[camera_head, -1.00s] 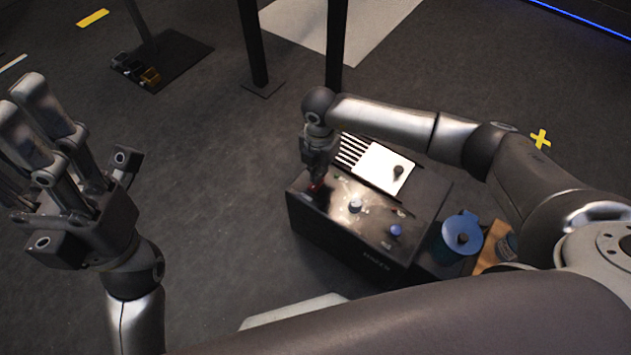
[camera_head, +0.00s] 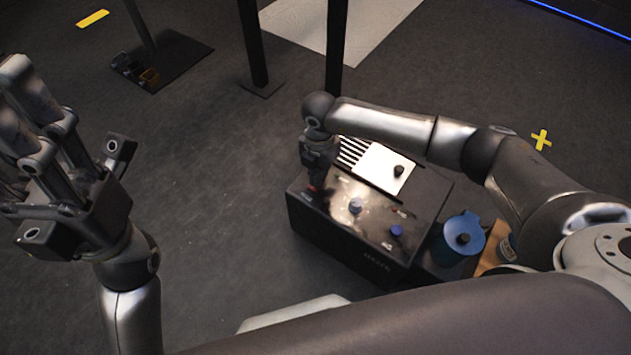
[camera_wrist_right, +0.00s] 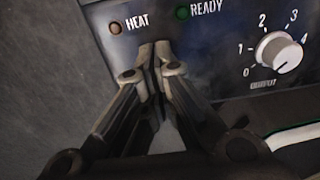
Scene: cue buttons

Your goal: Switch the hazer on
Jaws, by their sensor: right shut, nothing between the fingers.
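The hazer (camera_head: 345,240) is a dark box on the floor with a control panel on top. The panel carries a pale output knob (camera_head: 355,206) and a blue button (camera_head: 396,230). My right gripper (camera_head: 312,187) is shut and empty at the panel's left end, with a small reddish spot at its tips. In the right wrist view its shut fingertips (camera_wrist_right: 153,48) are just below the HEAT lamp (camera_wrist_right: 115,28), which looks dull brown. The READY lamp (camera_wrist_right: 182,13) is green; the OUTPUT knob (camera_wrist_right: 280,53) is to the right. The fingers hide the panel beneath them. My left gripper (camera_head: 65,115) is open and empty, away from the hazer.
A dark base plate (camera_head: 180,62) with small pedals lies at the back left. The floor between my left gripper and the hazer is clear.

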